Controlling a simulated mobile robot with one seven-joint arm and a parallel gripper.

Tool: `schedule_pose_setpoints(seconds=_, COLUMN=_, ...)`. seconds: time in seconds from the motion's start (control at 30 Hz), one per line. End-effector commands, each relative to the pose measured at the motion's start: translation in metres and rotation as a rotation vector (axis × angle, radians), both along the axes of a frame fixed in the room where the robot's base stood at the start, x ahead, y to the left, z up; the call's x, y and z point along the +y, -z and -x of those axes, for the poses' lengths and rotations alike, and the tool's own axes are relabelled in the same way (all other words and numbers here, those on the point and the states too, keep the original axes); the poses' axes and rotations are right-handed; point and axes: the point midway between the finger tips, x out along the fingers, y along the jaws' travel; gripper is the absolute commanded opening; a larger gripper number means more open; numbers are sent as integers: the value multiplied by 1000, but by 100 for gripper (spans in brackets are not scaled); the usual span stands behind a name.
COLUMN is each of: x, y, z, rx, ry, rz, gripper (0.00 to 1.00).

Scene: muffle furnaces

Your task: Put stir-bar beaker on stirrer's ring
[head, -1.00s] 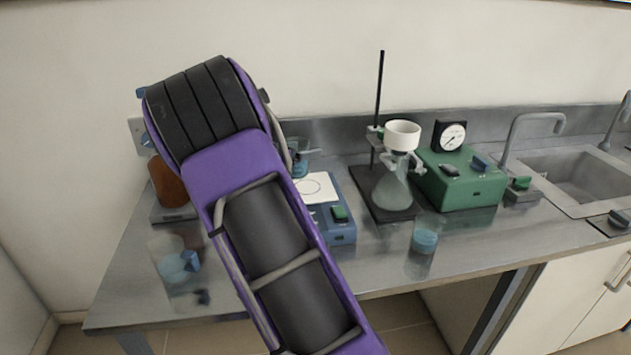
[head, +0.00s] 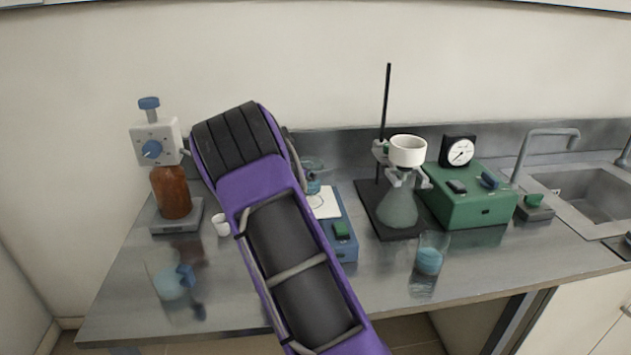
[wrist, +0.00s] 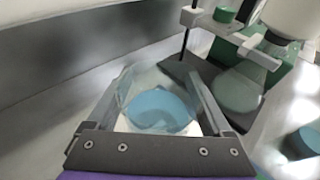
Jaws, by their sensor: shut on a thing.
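My gripper (wrist: 158,85) is shut on a clear beaker (wrist: 150,78) with blue liquid, one finger on each side. The beaker also shows in the head view (head: 313,184), partly behind my arm. I cannot make out a stir bar in it. The stirrer (head: 342,228) is a blue box with a green knob and a white top plate (head: 327,203) marked with a ring, partly hidden by my arm. In the wrist view the held beaker is over the white plate (wrist: 124,125) and hides most of it. I cannot tell whether it touches the plate.
A flask with funnel (head: 398,206) on a dark stand base and a green gauge box (head: 470,205) stand right of the stirrer. Another beaker (head: 429,258) is at front right, one (head: 170,282) at front left. A brown bottle (head: 171,192) and white cup (head: 221,225) stand left.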

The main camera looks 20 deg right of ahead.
Motion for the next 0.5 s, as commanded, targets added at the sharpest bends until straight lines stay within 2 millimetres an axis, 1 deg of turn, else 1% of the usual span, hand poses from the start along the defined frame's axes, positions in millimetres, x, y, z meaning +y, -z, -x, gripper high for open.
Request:
schedule_pose_setpoints(seconds=0.1, x=0, y=19, z=0, rx=4, ry=-1, rz=2, gripper=13)
schedule_pose_setpoints(seconds=0.2, x=0, y=31, z=0, rx=3, ry=0, rz=2, gripper=13)
schedule_pose_setpoints(seconds=0.5, x=0, y=33, z=0, rx=0, ry=0, rz=1, gripper=13)
